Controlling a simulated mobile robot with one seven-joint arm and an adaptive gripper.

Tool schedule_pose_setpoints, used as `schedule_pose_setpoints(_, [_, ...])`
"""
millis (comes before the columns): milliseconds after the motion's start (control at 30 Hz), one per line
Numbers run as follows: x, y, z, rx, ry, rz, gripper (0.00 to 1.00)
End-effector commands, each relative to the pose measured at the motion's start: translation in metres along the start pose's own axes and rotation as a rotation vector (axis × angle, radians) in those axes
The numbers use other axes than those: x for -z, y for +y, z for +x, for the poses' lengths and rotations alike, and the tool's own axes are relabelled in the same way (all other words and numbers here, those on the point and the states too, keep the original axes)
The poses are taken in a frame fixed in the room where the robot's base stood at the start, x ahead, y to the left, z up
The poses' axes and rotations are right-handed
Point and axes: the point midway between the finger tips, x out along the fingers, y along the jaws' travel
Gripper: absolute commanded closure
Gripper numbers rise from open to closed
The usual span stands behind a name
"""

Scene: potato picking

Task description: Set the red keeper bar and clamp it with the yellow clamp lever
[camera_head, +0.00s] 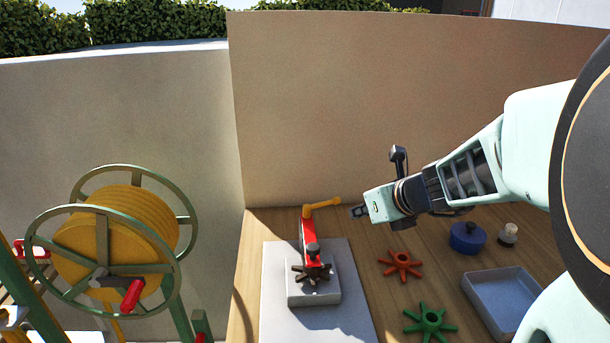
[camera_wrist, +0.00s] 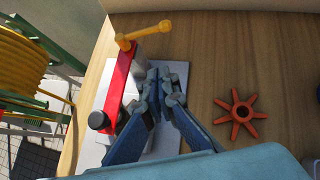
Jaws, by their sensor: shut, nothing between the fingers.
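The red keeper bar (camera_head: 310,247) runs from the yellow clamp lever (camera_head: 324,205) toward a black knob (camera_head: 312,249) over the fixture; it also shows in the wrist view (camera_wrist: 121,80). The yellow lever (camera_wrist: 146,33) points out to the right from its post at the bar's far end. A dark star-shaped wheel (camera_head: 312,277) sits on the pale fixture block (camera_head: 314,294), below the bar's near end. My gripper (camera_head: 357,211) is shut and empty, right of the lever and apart from it. In the wrist view the fingers (camera_wrist: 160,82) appear right of the bar.
A red-orange star wheel (camera_head: 401,262) and a green one (camera_head: 431,320) lie right of the grey mat (camera_head: 277,315). A blue pot (camera_head: 467,238), a small white-capped jar (camera_head: 508,234) and a grey tray (camera_head: 508,301) stand farther right. A hose reel (camera_head: 125,235) stands at left.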

Motion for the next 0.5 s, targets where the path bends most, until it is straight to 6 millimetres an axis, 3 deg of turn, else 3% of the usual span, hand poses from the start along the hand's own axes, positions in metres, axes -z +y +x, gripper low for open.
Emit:
schedule_pose_setpoints(33, [0.005,0.001,0.016,-0.004,0.002,0.0,1.0])
schedule_pose_setpoints(333, [0.004,0.002,0.081,-0.006,0.0,-0.002,1.0])
schedule_pose_setpoints(500, [-0.02,0.001,0.088,-0.004,0.0,-0.002,1.0])
